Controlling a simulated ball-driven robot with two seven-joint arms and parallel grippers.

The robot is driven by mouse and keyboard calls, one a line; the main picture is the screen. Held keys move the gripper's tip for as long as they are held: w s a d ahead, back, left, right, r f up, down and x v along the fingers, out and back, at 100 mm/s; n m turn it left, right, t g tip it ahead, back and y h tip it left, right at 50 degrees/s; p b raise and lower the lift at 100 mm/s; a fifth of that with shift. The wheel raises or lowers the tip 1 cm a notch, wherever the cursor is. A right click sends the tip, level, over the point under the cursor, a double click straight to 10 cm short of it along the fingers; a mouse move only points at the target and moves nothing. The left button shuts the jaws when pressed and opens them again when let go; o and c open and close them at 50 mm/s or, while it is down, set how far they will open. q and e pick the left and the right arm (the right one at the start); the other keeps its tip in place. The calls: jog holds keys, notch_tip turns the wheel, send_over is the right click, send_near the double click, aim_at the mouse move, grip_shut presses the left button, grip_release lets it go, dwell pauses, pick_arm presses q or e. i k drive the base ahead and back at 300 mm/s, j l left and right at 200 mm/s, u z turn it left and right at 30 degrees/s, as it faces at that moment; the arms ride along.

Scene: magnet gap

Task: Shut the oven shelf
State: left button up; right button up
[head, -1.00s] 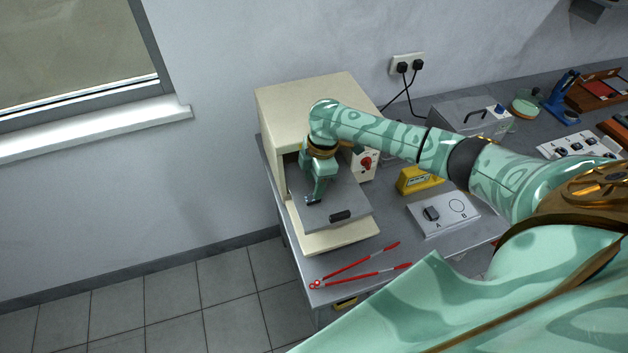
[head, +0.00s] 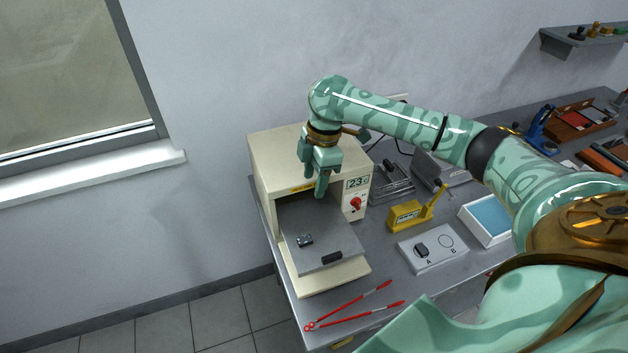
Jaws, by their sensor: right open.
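The cream oven (head: 271,160) stands at the left end of the grey bench, its front open. Its grey shelf (head: 317,228) is pulled out toward me, with a black handle (head: 332,257) at the front edge. A small dark metallic piece (head: 304,240) lies on the shelf, left of the middle. My right gripper (head: 322,194) points down above the rear part of the shelf, in front of the oven's opening. It is open and holds nothing, apart from the small piece and the handle. My left gripper is not in view.
Red tongs (head: 345,307) lie at the bench's front edge. A grey plate marked A and B (head: 432,248) and a yellow device (head: 408,215) are right of the oven. A white box with a blue top (head: 487,219) stands farther right.

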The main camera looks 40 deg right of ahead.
aim_at(335, 242)
jog(key=z, duration=1.2)
